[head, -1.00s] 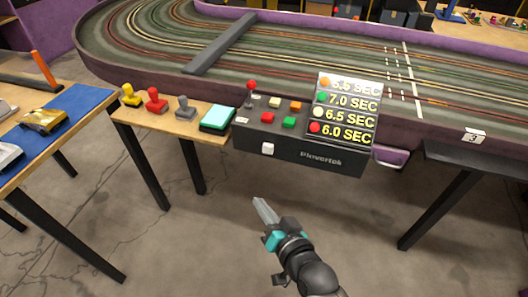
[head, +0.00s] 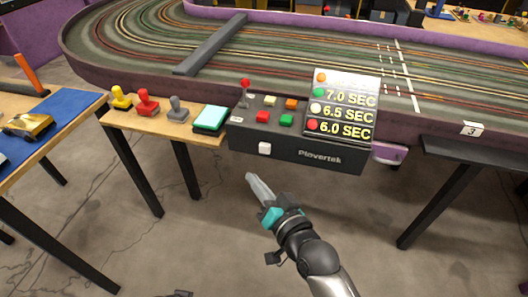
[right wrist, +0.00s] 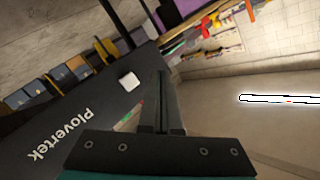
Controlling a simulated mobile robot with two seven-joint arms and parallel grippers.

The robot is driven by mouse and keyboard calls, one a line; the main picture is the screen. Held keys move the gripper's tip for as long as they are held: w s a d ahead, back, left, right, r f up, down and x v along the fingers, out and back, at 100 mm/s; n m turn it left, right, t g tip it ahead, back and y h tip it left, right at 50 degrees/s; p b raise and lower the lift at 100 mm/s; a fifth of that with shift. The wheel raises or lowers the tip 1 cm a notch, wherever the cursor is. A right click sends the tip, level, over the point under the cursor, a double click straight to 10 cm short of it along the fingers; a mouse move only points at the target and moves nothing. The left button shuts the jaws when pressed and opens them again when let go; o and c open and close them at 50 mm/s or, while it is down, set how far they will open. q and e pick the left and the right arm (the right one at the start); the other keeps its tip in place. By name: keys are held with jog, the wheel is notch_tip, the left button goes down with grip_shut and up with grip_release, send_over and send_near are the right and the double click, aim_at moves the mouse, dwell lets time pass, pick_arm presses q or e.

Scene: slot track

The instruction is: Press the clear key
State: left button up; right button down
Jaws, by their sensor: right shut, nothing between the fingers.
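The dark Plovertek console (head: 318,154) hangs at the edge of the slot track. A white key (head: 264,149) is on its front face; it also shows in the right wrist view (right wrist: 129,81). On top are a cream key (head: 269,100), an orange key (head: 291,104), a red key (head: 262,117), a green key (head: 286,119) and a red-knobbed lever (head: 245,85). I cannot read which key is marked clear. My right gripper (head: 250,178) is shut and empty, below and in front of the console, apart from it. My left gripper is not seen.
A lap-time board (head: 342,105) stands on the console's right. To the left, a wooden shelf holds yellow (head: 121,97), red (head: 147,103) and grey (head: 177,109) stamps and a teal pad (head: 210,117). A black side table (head: 475,151) is at right. Floor below the console is clear.

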aim_at(259, 149)
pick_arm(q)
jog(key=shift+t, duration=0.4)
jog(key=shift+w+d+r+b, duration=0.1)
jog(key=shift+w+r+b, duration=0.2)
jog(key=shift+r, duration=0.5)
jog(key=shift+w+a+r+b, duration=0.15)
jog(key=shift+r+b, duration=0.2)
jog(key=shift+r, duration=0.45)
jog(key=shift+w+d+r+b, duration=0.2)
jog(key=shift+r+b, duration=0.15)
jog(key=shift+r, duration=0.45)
pick_arm(e)
jog(key=w+d, duration=0.2)
jog(key=w, duration=0.4)
jog(key=shift+w, duration=0.1)
jog(key=shift+w+d, duration=0.1)
jog(key=shift+w, duration=0.2)
jog(key=shift+w+d, duration=0.2)
jog(key=shift+w, duration=0.3)
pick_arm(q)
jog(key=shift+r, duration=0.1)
pick_arm(e)
jog(key=shift+s, duration=0.1)
pick_arm(q)
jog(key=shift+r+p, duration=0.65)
jog(key=shift+p, duration=0.15)
pick_arm(e)
jog(key=shift+s+a, duration=0.3)
jog(key=shift+s, duration=0.5)
